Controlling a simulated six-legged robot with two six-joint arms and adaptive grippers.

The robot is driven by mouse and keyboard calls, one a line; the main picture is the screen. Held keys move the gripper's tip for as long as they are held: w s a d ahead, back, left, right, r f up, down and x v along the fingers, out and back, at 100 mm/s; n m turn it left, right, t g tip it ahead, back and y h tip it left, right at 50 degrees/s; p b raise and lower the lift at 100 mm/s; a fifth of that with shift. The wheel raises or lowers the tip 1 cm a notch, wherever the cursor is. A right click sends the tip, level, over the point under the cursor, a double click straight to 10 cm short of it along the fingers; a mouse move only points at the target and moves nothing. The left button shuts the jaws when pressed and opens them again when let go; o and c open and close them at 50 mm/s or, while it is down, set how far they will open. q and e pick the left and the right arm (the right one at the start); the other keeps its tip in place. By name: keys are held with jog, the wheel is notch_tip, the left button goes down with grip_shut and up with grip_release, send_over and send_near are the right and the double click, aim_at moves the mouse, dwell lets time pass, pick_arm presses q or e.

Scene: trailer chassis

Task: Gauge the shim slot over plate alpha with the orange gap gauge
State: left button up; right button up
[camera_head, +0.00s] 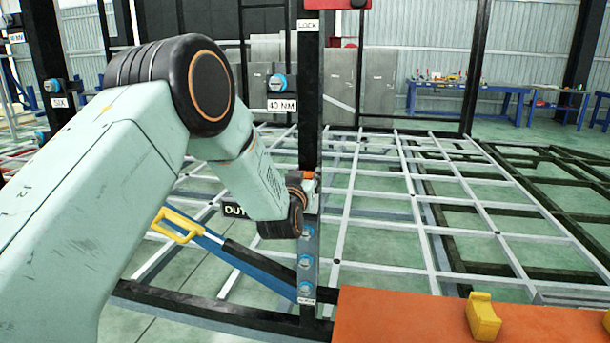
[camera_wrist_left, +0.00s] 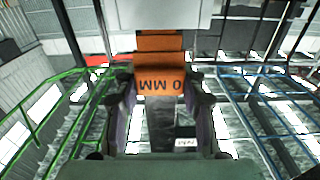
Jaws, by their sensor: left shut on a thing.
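The orange gap gauge (camera_wrist_left: 160,80) is in the left wrist view, a stepped block with "0 MM" lettering that appears upside down. My left gripper (camera_wrist_left: 165,108) is shut on it, with a finger on each side. In the head view my left arm reaches to the dark upright post, and a small orange part of the gauge (camera_head: 309,181) shows at its end. My wrist largely hides the fingers there. The shim slot and plate alpha cannot be told apart in these views; whether the gauge touches anything is unclear. My right gripper is not in view.
The dark post (camera_head: 308,140) carries "LOCK" and "40 NM" labels and several blue-capped fasteners (camera_head: 305,262) low down. A yellow handle (camera_head: 177,226) is left of it. An orange surface (camera_head: 390,318) with a yellow block (camera_head: 482,316) lies front right. White frame rails (camera_head: 410,190) spread behind.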

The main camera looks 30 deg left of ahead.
aim_at(308, 147)
pick_arm(q)
jog(key=shift+f+b, duration=0.6)
jog(key=shift+f, duration=0.35)
dwell(1.2)
jog(key=shift+r+p, duration=3.05)
jog(key=shift+r, duration=1)
